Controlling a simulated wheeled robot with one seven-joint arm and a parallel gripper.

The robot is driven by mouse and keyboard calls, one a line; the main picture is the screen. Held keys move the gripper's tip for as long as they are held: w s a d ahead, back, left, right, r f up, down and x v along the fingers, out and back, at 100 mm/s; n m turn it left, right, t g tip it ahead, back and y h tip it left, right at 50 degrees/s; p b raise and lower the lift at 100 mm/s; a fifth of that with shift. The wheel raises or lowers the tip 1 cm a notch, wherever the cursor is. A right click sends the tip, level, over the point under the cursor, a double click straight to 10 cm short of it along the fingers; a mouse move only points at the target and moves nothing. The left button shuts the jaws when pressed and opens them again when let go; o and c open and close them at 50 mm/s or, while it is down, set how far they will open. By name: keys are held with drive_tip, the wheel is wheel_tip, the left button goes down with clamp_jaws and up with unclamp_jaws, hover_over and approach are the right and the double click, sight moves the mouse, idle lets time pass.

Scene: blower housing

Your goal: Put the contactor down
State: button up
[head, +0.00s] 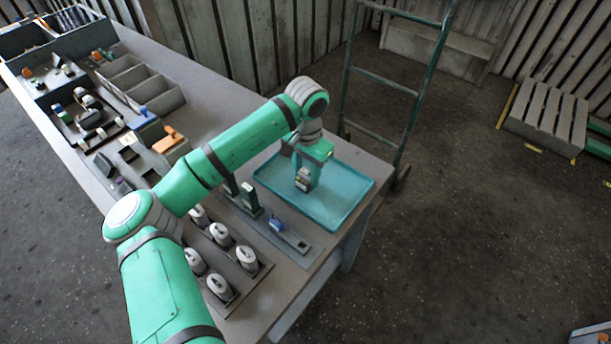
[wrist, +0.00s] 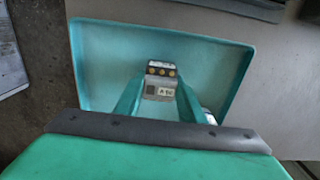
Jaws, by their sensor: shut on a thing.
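The contactor (wrist: 160,86) is a small grey block with a dark top edge, brass-coloured terminals and a pale label. My gripper (wrist: 158,98) is shut on it, with one green finger on each side. In the head view, my gripper (head: 304,172) points down over the teal tray (head: 345,210), with the contactor (head: 303,182) between its fingers. I cannot tell whether the contactor touches the tray floor.
Beside the tray, a grey rail (head: 300,243) carries a small blue part (head: 277,224). A rack of several white cylinders (head: 220,235) stands nearer. Bins and loose parts fill the bench's far left. A green hand truck (head: 420,85) stands behind the bench.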

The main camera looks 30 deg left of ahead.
drive_tip(key=shift+a+f, duration=0.1)
drive_tip(key=shift+f, duration=0.4)
drive_tip(key=shift+w, duration=0.15)
drive_tip(key=shift+d, duration=0.2)
drive_tip(key=o, duration=0.6)
drive_tip(key=shift+f, duration=0.15)
drive_tip(key=o, duration=0.4)
drive_tip(key=shift+a, duration=0.15)
drive_tip(key=shift+s, duration=0.2)
